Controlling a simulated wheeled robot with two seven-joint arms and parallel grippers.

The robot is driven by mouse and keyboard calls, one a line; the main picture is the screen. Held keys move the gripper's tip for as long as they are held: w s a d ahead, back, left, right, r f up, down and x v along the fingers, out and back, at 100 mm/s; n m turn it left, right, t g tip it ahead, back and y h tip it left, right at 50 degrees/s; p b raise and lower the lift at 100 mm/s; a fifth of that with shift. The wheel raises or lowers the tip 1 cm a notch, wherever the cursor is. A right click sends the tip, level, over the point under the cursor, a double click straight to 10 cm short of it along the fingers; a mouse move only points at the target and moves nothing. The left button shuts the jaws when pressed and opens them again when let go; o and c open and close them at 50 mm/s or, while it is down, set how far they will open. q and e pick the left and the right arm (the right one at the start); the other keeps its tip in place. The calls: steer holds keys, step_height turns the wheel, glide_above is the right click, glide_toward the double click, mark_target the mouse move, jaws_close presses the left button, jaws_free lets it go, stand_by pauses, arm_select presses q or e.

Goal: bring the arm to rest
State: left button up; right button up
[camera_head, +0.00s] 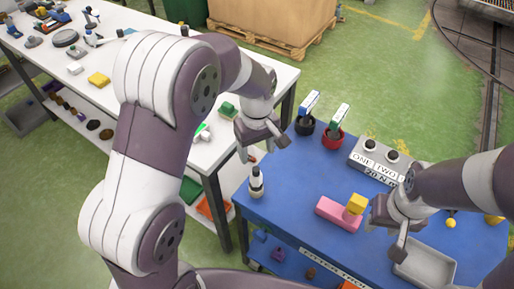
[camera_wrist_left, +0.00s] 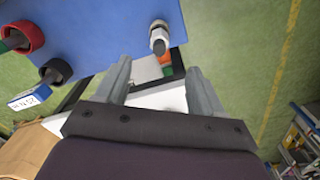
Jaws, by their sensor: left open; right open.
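My left gripper (camera_head: 262,148) is open and empty in the head view. It hangs over the gap between the white table (camera_head: 277,77) and the blue table (camera_head: 284,205). Its two spread fingers (camera_wrist_left: 160,85) show in the left wrist view with nothing between them. My right gripper (camera_head: 384,243) is open over the blue table, close to a pink block (camera_head: 338,215) and a grey tray (camera_head: 425,266). I cannot tell whether its fingers touch either one.
A small bottle (camera_head: 256,184) stands at the blue table's left edge, near my left gripper. A black holder (camera_head: 304,127), a red holder (camera_head: 332,139) and a grey button box (camera_head: 375,158) stand further back.

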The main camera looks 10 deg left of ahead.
stand_by(0.6)
arm_select(q)
steer(key=shift+w+m, duration=0.1)
steer(key=shift+m, duration=0.2)
steer(key=s+a+m, duration=0.3)
steer(key=s, duration=0.3)
steer(key=s+a+m+t, duration=0.1)
steer(key=s+a+m, duration=0.2)
steer(key=s, duration=0.4)
steer(key=shift+s+m, duration=0.25)
steer(key=shift+m, duration=0.55)
